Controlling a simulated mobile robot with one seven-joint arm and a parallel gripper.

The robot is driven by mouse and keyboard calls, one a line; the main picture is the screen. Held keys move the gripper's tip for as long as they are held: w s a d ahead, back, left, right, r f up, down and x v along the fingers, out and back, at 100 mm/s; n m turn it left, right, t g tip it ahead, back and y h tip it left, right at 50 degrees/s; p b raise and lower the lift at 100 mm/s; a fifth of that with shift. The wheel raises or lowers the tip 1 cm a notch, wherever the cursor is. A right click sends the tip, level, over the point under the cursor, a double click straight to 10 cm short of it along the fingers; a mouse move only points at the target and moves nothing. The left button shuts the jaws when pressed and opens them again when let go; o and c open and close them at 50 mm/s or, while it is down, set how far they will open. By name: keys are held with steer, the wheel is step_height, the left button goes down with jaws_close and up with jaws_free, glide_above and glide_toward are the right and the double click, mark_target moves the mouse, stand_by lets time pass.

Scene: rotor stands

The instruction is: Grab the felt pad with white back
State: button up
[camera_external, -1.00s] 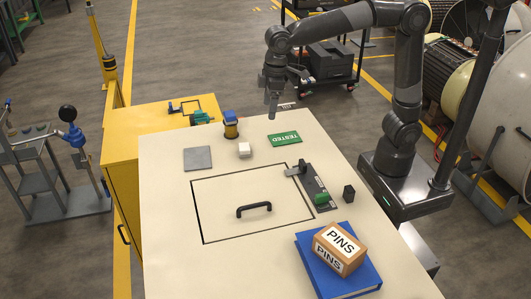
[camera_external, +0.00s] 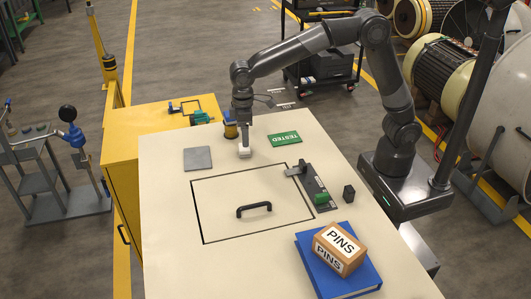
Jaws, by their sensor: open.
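A small white-topped block (camera_external: 244,155), which looks like the felt pad with white back, sits on the cream tabletop near its far side. Its underside cannot be made out. My gripper (camera_external: 243,146) points straight down at it, jaws open, with the fingertips right at or just above the block and partly covering it. Whether the fingers touch it is too small to tell.
A flat grey square (camera_external: 198,158) lies to the left. A green TESTED sign (camera_external: 284,139) lies to the right. A hatch with a black handle (camera_external: 254,210) is in front.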

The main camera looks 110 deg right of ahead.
mark_target(244, 150)
step_height(244, 150, down, 5)
steer(key=shift+w+a+r, duration=0.15)
steer(key=c, duration=1.1)
